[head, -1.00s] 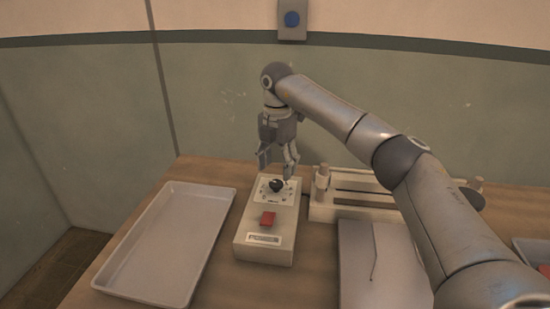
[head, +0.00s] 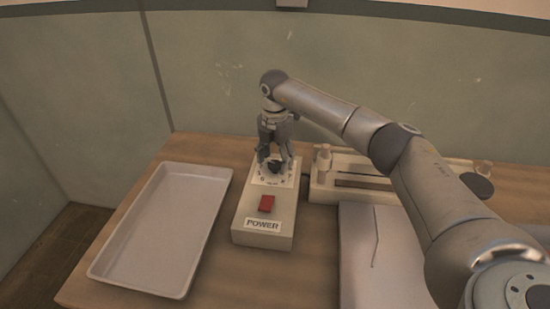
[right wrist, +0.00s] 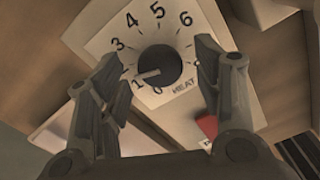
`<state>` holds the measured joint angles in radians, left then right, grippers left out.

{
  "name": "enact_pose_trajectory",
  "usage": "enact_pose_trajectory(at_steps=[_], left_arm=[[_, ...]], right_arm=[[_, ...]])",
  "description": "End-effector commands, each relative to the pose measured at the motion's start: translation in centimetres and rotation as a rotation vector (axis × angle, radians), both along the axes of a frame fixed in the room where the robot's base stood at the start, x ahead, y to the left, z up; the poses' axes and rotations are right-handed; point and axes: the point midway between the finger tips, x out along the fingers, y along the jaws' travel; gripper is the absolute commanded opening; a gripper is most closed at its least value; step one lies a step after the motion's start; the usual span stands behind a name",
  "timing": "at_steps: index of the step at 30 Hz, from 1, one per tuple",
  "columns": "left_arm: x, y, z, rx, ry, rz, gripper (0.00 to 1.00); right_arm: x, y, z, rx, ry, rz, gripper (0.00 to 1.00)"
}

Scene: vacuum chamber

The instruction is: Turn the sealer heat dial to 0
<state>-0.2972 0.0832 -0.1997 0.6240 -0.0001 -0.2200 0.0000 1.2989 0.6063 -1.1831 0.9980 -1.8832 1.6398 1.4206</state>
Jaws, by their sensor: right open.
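The sealer control box (head: 246,211) stands on the table with a red switch (head: 267,203) and a POWER label. Its black heat dial (head: 275,167) sits on a white scale plate towards the back. In the right wrist view the dial (right wrist: 158,70) shows a pale pointer line directed at about the 1, with the 0 just beside it. My right gripper (head: 274,160) is over the dial, pointing down. Its open fingers (right wrist: 157,58) stand on either side of the dial, with gaps visible in the wrist view. My left gripper is out of view.
A shallow pale tray (head: 99,266) lies left of the box. The sealer (head: 345,196) with its long bar stands to the right, behind a light grey sheet or pouch (head: 357,270). The wall rises behind the table.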

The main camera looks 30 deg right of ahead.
Motion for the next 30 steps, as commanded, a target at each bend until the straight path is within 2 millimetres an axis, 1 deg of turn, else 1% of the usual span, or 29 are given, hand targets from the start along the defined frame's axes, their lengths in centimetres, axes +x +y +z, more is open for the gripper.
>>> enact_pose_trajectory(at_steps=[1, 4, 12, 16, 23, 30], left_arm=[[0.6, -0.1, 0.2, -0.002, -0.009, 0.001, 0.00], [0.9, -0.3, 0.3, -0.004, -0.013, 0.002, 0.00], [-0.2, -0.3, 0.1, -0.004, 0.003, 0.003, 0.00], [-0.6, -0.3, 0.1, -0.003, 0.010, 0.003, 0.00], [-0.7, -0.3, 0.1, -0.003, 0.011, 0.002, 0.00], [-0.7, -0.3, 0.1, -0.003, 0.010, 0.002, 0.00]], right_arm=[[0.0, 0.0, -0.4, 0.000, 0.000, 0.000, 0.60], [0.0, 0.0, -0.9, 0.000, -0.001, 0.000, 0.60], [0.0, 0.0, -1.0, 0.000, -0.001, 0.001, 0.60], [0.0, 0.0, -1.0, 0.000, -0.001, 0.001, 0.43], [0.0, 0.0, -1.0, 0.000, -0.001, 0.001, 0.14], [0.0, 0.0, -0.9, 0.001, -0.001, 0.020, 0.14]])
